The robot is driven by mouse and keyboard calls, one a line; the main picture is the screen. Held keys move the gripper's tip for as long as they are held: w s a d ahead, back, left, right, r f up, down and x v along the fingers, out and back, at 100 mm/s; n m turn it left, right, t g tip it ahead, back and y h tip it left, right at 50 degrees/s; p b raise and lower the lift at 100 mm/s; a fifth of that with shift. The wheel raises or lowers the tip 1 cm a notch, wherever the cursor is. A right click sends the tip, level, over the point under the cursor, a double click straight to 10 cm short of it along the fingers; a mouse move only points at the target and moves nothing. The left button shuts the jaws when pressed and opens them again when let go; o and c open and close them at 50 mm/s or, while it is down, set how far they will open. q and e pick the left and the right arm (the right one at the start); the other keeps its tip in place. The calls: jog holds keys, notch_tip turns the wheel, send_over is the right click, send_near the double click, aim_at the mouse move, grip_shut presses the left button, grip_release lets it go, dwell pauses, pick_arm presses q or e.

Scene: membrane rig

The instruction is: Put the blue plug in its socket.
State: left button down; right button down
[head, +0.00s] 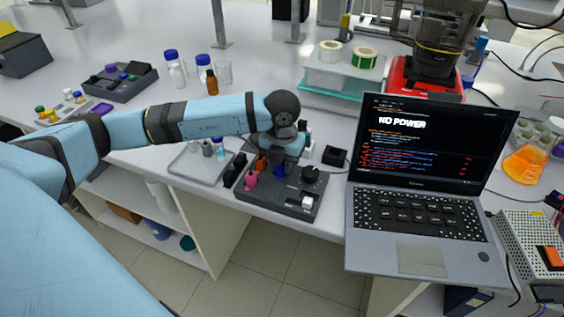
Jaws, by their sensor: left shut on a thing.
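My left gripper (281,164) points down over the dark panel (270,200) near the table's front edge. It is shut on the blue plug (279,172), which shows as a small patch of blue just below the fingers. The plug is low over the panel, close to its upper middle. Its lower end and the socket are hidden or too small to make out, so I cannot tell if the plug is in or just above the socket. My right gripper is not in view.
A pink plug (251,180) and a black knob (310,174) stand on the panel beside my gripper. A grey tray (182,163) with small bottles lies to the left. A laptop (430,190) reading "NO POWER" stands close on the right, and a small black box (334,156) sits between.

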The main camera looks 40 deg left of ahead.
pick_arm(q)
jog(key=shift+f, duration=0.1)
jog(key=c, duration=0.9)
grip_release()
jog(key=shift+d, duration=0.1)
jog(key=shift+s, duration=0.1)
notch_tip(320, 180, up, 14)
